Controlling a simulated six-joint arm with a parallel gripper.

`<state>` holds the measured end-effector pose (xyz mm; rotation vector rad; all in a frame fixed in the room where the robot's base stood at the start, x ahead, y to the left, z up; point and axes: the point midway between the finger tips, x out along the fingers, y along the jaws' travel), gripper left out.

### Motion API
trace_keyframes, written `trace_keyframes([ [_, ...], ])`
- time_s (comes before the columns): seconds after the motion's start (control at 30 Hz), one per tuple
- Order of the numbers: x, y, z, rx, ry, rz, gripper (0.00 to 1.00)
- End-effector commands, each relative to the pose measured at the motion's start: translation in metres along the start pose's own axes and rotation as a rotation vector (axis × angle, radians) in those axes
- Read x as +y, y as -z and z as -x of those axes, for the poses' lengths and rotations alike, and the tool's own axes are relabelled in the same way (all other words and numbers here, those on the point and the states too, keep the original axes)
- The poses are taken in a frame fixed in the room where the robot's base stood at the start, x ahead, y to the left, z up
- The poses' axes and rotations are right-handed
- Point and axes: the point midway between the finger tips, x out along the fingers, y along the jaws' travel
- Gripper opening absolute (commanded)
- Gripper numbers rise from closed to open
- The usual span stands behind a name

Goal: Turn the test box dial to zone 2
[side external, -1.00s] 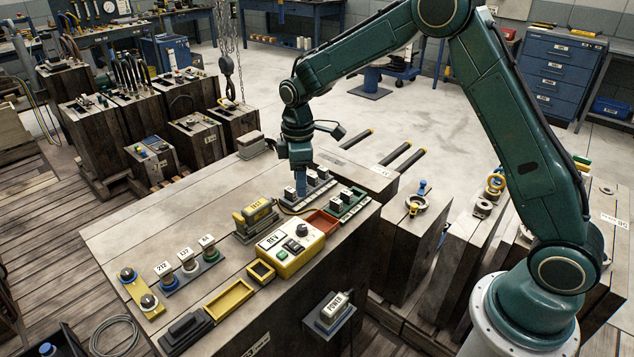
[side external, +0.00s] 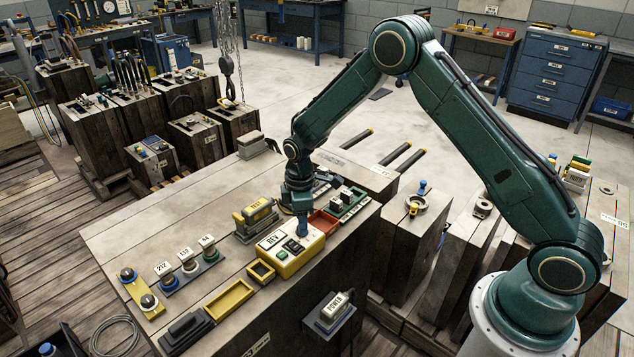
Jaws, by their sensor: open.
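The test box (side external: 287,264) is a yellow box with a pale top on the near edge of the wooden bench. Its top carries a white label, a green button (side external: 282,254) and a dark switch (side external: 293,245). My gripper (side external: 302,232) points down over the far right part of the box top, where the dial is. It covers the dial, so I cannot see the dial's setting or whether the fingers touch it. The fingertips are small and their gap does not show clearly.
A red tray (side external: 324,224) and a green rack (side external: 348,207) stand close behind the box to the right. A yellow handheld device (side external: 258,213) lies behind it to the left. Yellow trays (side external: 229,299) sit at the near edge. The bench's left middle is clear.

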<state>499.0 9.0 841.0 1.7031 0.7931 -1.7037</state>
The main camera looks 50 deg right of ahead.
Motion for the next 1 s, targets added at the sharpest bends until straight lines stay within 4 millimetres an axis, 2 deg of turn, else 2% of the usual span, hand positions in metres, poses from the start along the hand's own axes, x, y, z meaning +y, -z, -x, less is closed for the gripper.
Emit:
trace_keyframes([
  [0.2,0.0001,0.0001,-0.0121,0.000,0.000,0.000,0.47],
  [0.5,0.0001,0.0001,-0.0132,0.000,0.000,0.000,0.47],
  [0.73,0.0000,0.0001,-0.0129,0.000,0.000,0.000,0.02],
  [1.0,0.0000,0.0000,-0.0127,0.000,0.000,-0.016,0.02],
])
